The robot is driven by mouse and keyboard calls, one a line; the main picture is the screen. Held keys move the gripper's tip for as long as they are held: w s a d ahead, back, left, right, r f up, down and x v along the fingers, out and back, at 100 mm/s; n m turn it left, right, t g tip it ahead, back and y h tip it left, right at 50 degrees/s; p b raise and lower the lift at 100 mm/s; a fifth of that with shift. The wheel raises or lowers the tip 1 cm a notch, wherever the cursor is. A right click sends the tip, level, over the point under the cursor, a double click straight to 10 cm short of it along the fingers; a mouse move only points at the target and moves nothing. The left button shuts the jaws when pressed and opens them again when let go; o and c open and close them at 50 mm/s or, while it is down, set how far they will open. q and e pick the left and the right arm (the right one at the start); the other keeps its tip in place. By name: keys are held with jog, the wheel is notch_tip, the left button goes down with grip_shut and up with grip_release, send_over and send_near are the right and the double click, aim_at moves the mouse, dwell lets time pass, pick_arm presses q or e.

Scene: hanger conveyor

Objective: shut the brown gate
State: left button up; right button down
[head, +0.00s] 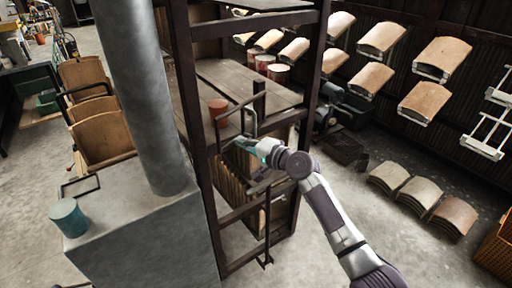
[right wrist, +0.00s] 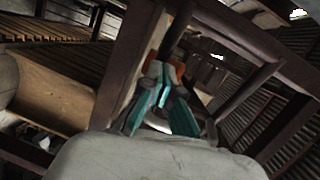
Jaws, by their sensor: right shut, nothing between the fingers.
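A tall dark brown frame of posts and crossbars (head: 202,150) stands in the middle of the head view. I take the brown gate to be part of it, but I cannot tell its swinging part from the fixed posts, or how far it stands open. My right gripper (head: 241,143) is at the frame, beside a thin dark bent bar (head: 232,113); I cannot tell if they touch. In the right wrist view its teal fingers (right wrist: 163,98) are together and empty, with a brown post (right wrist: 128,65) close to the left. My left gripper is not in view.
A grey box (head: 150,235) with a thick pipe (head: 143,90) stands left of the frame; a teal cup (head: 69,217) is on it. A wooden bench (head: 245,80) with reddish pots lies behind. Curved tiles (head: 412,195) rest on the right floor, which is otherwise mostly open.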

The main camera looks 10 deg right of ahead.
jog(key=b+x, duration=0.1)
jog(key=x, duration=0.1)
jog(key=shift+w+a+r, duration=0.1)
jog(key=shift+w+a, duration=0.05)
jog(key=shift+a, duration=0.3)
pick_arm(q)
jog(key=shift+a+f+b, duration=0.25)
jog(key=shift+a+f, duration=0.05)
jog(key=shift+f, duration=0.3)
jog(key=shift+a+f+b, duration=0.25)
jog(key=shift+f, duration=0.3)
pick_arm(e)
jog(key=shift+w+a+r, duration=0.15)
jog(key=shift+w+a, duration=0.35)
jog(key=shift+r, duration=0.15)
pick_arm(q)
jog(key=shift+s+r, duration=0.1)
